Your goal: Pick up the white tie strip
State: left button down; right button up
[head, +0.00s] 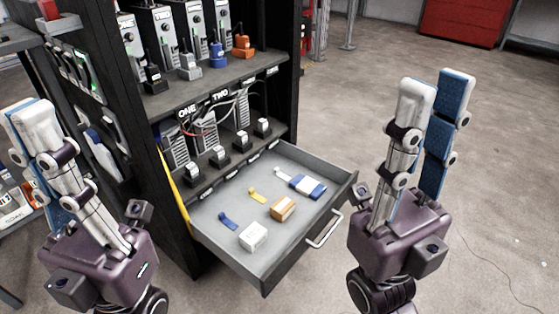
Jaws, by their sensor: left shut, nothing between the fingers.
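A small white strip (280,172), which looks like the white tie strip, lies at the back of the open grey drawer (222,192). A yellow strip (257,195) and a blue strip (228,221) lie further forward left in the same drawer. My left gripper (25,108) points up at the far left, shut and empty, away from the drawer. My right gripper (438,85) points up to the right of the drawer, its fingers apart and nothing between them.
A tan box (283,208) and a white box (253,237) also sit in the drawer. The drawer's front has a handle (324,230). Above it, a black shelf unit (279,93) holds devices and cables. Concrete floor (350,110) is free to the right.

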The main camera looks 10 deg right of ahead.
aim_at(277, 173)
jog(key=l+u, duration=0.1)
jog(key=u, duration=0.3)
jog(key=i+l+u, duration=0.1)
jog(key=u, duration=0.3)
jog(key=i+l+u, duration=0.15)
jog(key=l+u, duration=0.15)
jog(key=l, duration=0.85)
jog(key=l+u, duration=0.35)
jog(key=l, duration=0.8)
